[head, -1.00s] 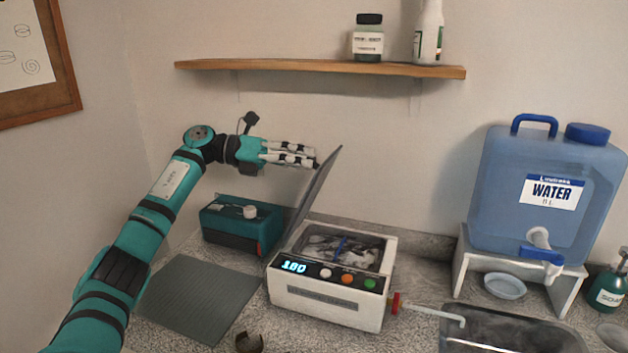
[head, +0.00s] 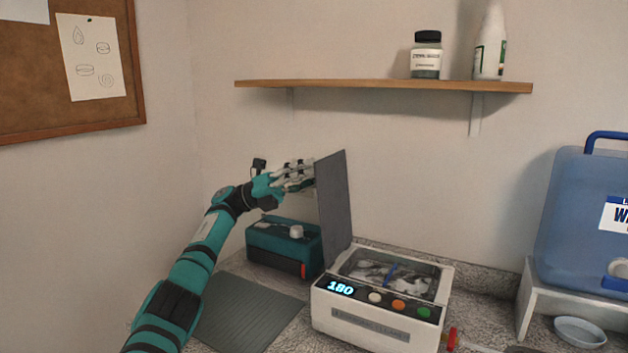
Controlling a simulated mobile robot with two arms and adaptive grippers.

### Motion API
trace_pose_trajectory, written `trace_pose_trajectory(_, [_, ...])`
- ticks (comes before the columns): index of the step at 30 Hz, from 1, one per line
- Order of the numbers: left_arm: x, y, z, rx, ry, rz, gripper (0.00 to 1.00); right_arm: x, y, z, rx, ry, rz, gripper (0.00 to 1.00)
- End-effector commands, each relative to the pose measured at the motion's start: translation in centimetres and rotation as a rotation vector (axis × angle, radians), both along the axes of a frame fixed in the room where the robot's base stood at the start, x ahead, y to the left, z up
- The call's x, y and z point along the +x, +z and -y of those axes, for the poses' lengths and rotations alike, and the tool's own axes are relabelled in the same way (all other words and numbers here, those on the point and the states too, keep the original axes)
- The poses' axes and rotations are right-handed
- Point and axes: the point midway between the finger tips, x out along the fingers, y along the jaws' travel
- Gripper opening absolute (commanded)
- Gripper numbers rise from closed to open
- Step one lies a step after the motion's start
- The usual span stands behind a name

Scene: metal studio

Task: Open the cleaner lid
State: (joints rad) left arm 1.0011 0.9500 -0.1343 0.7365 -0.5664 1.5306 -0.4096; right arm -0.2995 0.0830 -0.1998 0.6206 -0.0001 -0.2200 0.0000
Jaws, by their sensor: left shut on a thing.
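The cleaner (head: 378,318) is a white box on the counter with a lit "180" display and several coloured buttons. Its grey lid (head: 336,208) stands up about vertical at the left side, so the tub (head: 390,272) is uncovered, with a blue item and shiny contents inside. My left gripper (head: 302,176) is at the lid's upper left edge, its fingers shut on the lid. The exact contact of the fingertips is small and hard to see. My right gripper is not in view.
A teal box (head: 283,246) stands behind and left of the cleaner, close to the lid. A ribbed grey mat (head: 250,312) lies clear at left. A wooden shelf (head: 385,86) hangs above. A blue water container (head: 580,215) on a white stand is at right.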

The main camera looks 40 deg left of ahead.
Motion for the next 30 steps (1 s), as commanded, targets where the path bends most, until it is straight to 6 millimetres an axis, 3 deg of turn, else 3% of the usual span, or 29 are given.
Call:
trace_pose_trajectory(11, [0.0,-0.1,0.1,-0.002,-0.003,-0.001,0.00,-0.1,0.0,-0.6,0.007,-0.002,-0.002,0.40])
trace_pose_trajectory(12, [0.0,-0.1,0.1,-0.002,-0.003,-0.001,0.36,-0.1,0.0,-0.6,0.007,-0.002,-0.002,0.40])
trace_pose_trajectory(16, [0.0,-0.1,0.1,-0.002,-0.003,-0.001,0.53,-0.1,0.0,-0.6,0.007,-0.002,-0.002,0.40])
trace_pose_trajectory(25, [-0.1,-0.1,-0.2,-0.002,-0.001,-0.001,0.54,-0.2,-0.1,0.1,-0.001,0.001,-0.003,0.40])
trace_pose_trajectory(30, [-1.0,-0.9,-1.8,-0.004,0.001,-0.002,0.54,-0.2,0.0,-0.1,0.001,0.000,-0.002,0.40])
